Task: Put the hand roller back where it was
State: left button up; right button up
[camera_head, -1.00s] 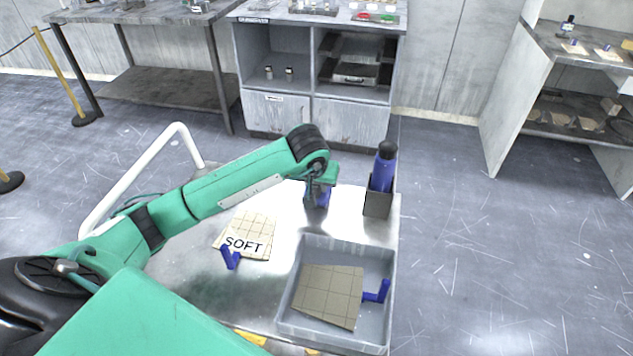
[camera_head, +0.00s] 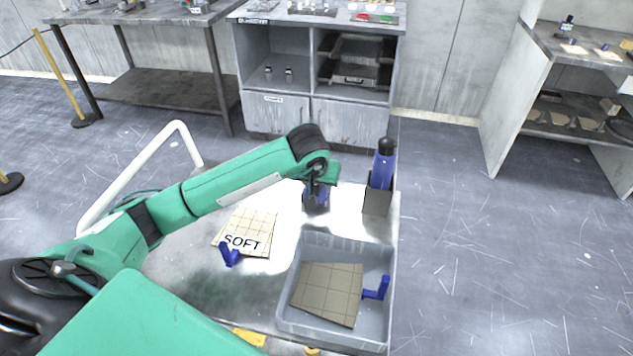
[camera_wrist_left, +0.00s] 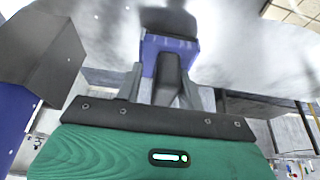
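The hand roller, with a blue frame (camera_wrist_left: 149,48) and a dark handle (camera_wrist_left: 168,78), is at my left gripper (camera_wrist_left: 162,80). The gripper's fingers stand on both sides of it. In the head view my left gripper (camera_head: 318,193) points down over the bright tabletop, and the roller's blue part shows below it. The dark roller end points at the table; whether it touches is hidden. The fingers' contact with the roller is only partly visible. My right gripper is out of view.
A blue bottle (camera_head: 384,165) stands in a grey holder (camera_head: 376,203) just right of the gripper. A grey bin (camera_head: 337,242) holds a tan gridded pad and a blue piece. A SOFT pad (camera_head: 250,225) lies left. A white rail (camera_head: 145,162) edges the cart.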

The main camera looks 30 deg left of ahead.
pick_arm(q)
jog(key=shift+s+a+f, duration=0.15)
jog(key=shift+s+f, duration=0.1)
jog(key=shift+f, duration=0.35)
jog(key=shift+r+p, duration=0.3)
jog(key=shift+p, duration=0.05)
jog(key=shift+a+r, duration=0.2)
jog(key=shift+r, duration=0.7)
jog(key=v, duration=1.1)
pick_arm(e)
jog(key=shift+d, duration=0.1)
pick_arm(q)
jog(key=shift+w+d, duration=0.15)
